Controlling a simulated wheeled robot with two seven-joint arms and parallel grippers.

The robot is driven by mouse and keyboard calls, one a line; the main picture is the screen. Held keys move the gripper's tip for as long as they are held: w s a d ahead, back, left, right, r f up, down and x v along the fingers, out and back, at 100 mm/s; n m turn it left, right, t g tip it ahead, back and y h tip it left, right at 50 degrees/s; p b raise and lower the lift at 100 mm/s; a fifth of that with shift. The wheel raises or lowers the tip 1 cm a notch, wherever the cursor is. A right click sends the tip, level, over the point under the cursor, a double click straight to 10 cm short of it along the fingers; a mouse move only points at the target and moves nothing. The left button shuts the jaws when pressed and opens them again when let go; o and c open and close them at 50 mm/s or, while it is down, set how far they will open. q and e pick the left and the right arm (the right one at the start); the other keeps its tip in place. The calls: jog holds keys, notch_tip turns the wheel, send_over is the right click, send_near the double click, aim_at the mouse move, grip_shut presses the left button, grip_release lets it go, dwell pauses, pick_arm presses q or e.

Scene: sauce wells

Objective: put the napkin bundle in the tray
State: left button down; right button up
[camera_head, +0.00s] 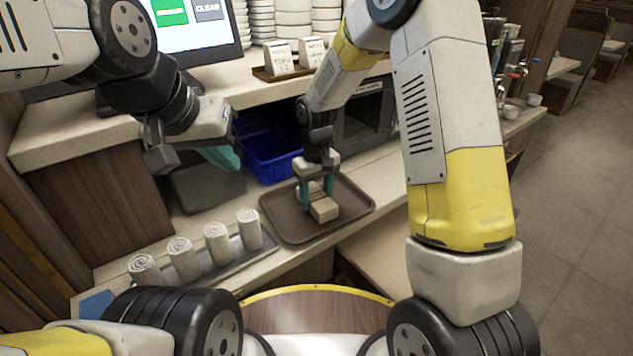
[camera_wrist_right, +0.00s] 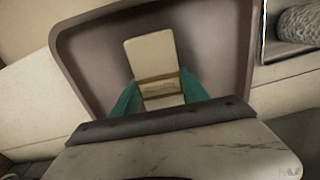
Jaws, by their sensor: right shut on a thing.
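The napkin bundle (camera_head: 323,210) is a small beige block over the brown tray (camera_head: 283,229). In the right wrist view, the bundle (camera_wrist_right: 151,54) shows a darker band near my fingers and lies within the outline of the tray (camera_wrist_right: 222,45). My right gripper (camera_head: 316,191) points down over the tray, its teal fingers shut on the bundle from both sides. The bundle is at or very near the tray floor; I cannot tell whether it touches. My left gripper (camera_head: 221,157) hangs left of the tray, away from the bundle; its fingers are partly hidden.
Several rolled towels (camera_head: 217,243) stand on a long grey tray (camera_head: 232,264) to the left. A blue crate (camera_head: 268,160) sits behind the brown tray. A raised shelf holds a sign stand (camera_head: 281,60) and stacked dishes (camera_head: 293,20). A screen (camera_head: 190,24) stands at upper left.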

aim_at(317, 196)
jog(key=shift+f, duration=0.15)
jog(key=o, duration=1.4)
jog(key=s+d+r+m+t, duration=0.1)
jog(key=d+r, duration=0.1)
jog(key=r, duration=0.7)
jog(key=s+d+r, duration=0.2)
jog(key=r, duration=0.7)
jog(key=s+d+r+m+t, duration=0.1)
jog(key=s+d+r, duration=0.1)
jog(key=s, duration=0.4)
jog(key=s+d+r+m+t+y, duration=0.1)
jog(key=s+d+r+m+t, duration=0.1)
jog(key=s+d+r, duration=0.1)
jog(key=s+d+r+m+t+y, duration=0.1)
jog(key=s+d+r+t, duration=0.1)
jog(key=s+d, duration=0.3)
jog(key=shift+s+r+m, duration=0.15)
jog(key=shift+s, duration=0.8)
jog(key=shift+s+r+m, duration=0.1)
jog(key=shift+s+m, duration=0.05)
jog(key=shift+s, duration=0.75)
jog(key=shift+d, duration=0.1)
